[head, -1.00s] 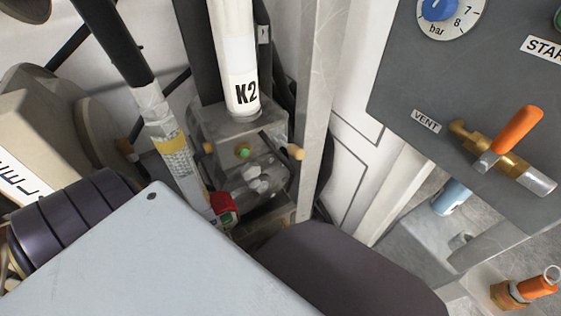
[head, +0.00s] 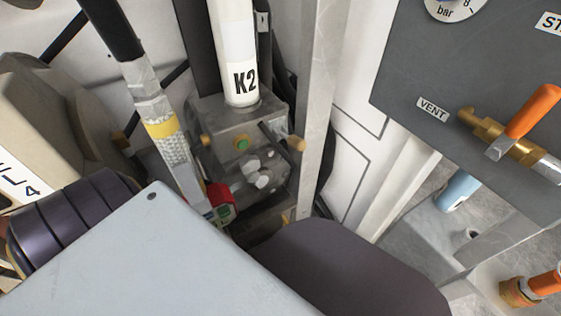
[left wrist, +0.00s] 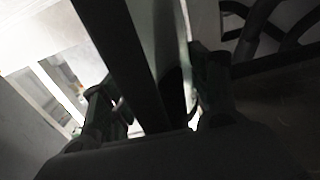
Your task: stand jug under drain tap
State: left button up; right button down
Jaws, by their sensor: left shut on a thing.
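In the left wrist view my left gripper (left wrist: 155,98) is dim, with one finger on each side of a long dark bar-like thing (left wrist: 118,45). It is shut on this thing, but the view is too dark to tell whether it is part of the jug. No jug can be made out in the head view. A brass fitting with an orange handle (head: 545,284) shows at the lower right edge of the head view; I cannot tell whether it is the drain tap. Neither gripper shows in the head view.
A grey panel (head: 415,60) carries a brass VENT valve with an orange handle (head: 532,112). A light blue cylinder (head: 458,188) stands below it. A white K2 tube (head: 238,50) rises from a grey block (head: 240,125). A metal post (head: 318,100) stands beside it.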

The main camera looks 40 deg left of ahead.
pick_arm(q)
jog(key=shift+w, duration=0.1)
jog(key=o, duration=1.8)
jog(key=shift+f, duration=0.1)
jog(key=shift+s, duration=0.25)
jog(key=shift+p+v, duration=0.3)
jog(key=shift+v, duration=3.3)
